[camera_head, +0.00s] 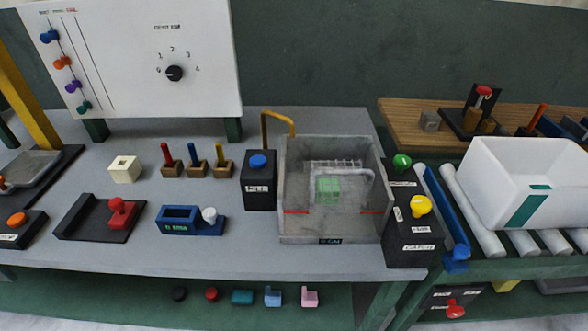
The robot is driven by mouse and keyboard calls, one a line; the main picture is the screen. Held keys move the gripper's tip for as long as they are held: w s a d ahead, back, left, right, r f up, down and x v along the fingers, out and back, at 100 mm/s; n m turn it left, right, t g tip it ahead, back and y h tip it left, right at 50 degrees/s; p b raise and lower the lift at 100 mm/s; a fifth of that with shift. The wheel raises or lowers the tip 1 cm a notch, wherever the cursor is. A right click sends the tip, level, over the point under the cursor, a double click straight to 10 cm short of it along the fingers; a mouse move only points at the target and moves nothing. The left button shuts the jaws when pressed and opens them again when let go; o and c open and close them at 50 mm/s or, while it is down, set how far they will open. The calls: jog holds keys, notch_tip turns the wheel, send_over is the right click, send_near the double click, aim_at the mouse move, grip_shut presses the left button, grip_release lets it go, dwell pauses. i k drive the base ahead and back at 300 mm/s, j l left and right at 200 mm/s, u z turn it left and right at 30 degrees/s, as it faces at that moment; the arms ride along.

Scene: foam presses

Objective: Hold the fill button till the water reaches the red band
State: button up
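The tank is a grey open-topped box (290,228) right of the bench's middle. Short red band marks (296,212) show low on its left and right sides. A green block (328,190) and a clear rack-like part are inside; I cannot make out a water surface. A yellow bent spout (278,116) stands at its back left. A black box (259,190) with a blue button (258,161) stands just left of the tank; its white label is too small to read surely. Nothing touches the button. My gripper is not in view.
Right of the tank, a black box (408,235) carries a green button (402,163) and a yellow button (420,206). A white bin (500,200) sits on rollers at right. Peg blocks (197,167) and a blue device (190,222) lie left. A dial panel (150,50) stands behind.

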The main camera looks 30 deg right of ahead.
aim_at(257, 162)
jog(key=i+j+z, duration=0.1)
jog(key=j, duration=0.3)
jog(key=i+j, duration=0.2)
jog(key=j, duration=0.2)
jog(key=i+j+z, duration=0.15)
jog(key=j, duration=0.3)
jog(key=i+j, duration=0.15)
jog(key=j, duration=0.25)
jog(key=i+j+z, duration=0.15)
jog(key=j, duration=0.7)
jog(key=i+z, duration=0.05)
